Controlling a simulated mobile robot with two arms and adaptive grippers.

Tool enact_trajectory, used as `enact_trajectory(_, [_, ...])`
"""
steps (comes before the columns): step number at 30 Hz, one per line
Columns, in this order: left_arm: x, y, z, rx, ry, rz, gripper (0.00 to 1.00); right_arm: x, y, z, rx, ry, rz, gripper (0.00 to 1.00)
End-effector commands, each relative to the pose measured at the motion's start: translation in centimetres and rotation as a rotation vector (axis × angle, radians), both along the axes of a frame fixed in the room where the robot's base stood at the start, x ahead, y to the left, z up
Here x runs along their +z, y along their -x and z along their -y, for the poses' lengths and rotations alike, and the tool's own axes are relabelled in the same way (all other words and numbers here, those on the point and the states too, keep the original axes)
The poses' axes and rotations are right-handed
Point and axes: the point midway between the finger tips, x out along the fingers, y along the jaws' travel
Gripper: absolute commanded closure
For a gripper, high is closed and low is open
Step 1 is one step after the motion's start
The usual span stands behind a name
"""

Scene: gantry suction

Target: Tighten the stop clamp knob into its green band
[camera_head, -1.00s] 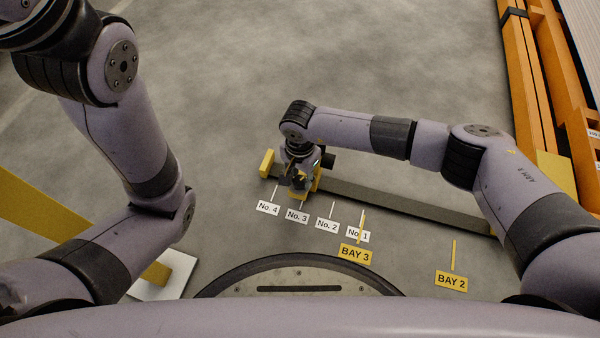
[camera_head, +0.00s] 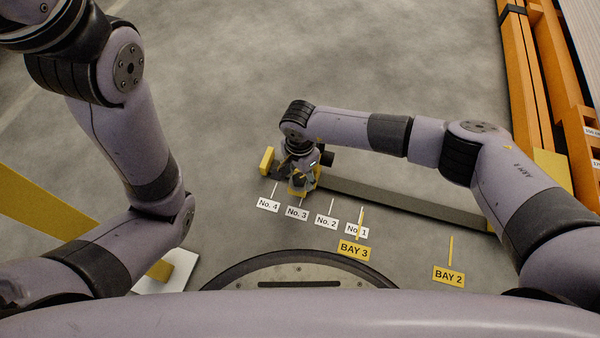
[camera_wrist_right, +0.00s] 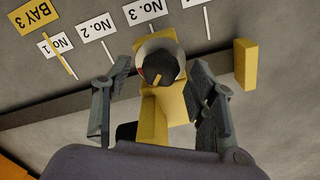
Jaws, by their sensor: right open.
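The yellow stop clamp (camera_wrist_right: 176,100) sits on the grey rail (camera_head: 400,203), by the No. 3 tag. I cannot make out a green band. My right gripper (camera_wrist_right: 158,74) is open, with one finger on each side of the knob and gaps to it. In the head view the right gripper (camera_head: 299,175) is over the clamp (camera_head: 303,190) and partly hides it. My left gripper is out of view.
A yellow end block (camera_head: 267,160) stands at the rail's left end. White tags, including No. 3 (camera_head: 297,213), and yellow signs BAY 3 (camera_head: 354,250) and BAY 2 (camera_head: 448,275) line the near side. Orange racking (camera_head: 540,90) stands at right. The floor beyond the rail is clear.

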Motion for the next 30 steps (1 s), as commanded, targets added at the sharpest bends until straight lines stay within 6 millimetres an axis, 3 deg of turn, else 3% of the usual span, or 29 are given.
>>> enact_trajectory(8, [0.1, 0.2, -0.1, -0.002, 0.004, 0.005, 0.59, 0.5, -0.1, 0.0, 0.000, -0.001, 0.001, 0.47])
enact_trajectory(11, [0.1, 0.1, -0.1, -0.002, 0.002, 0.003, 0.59, 1.9, -0.1, 0.0, 0.002, -0.003, 0.003, 0.47])
enact_trajectory(21, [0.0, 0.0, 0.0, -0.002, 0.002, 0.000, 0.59, 8.9, -0.1, 0.0, 0.002, -0.001, 0.003, 0.47])
enact_trajectory(30, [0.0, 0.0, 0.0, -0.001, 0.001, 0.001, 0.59, 11.9, 0.0, 0.0, 0.000, 0.000, 0.000, 0.47])
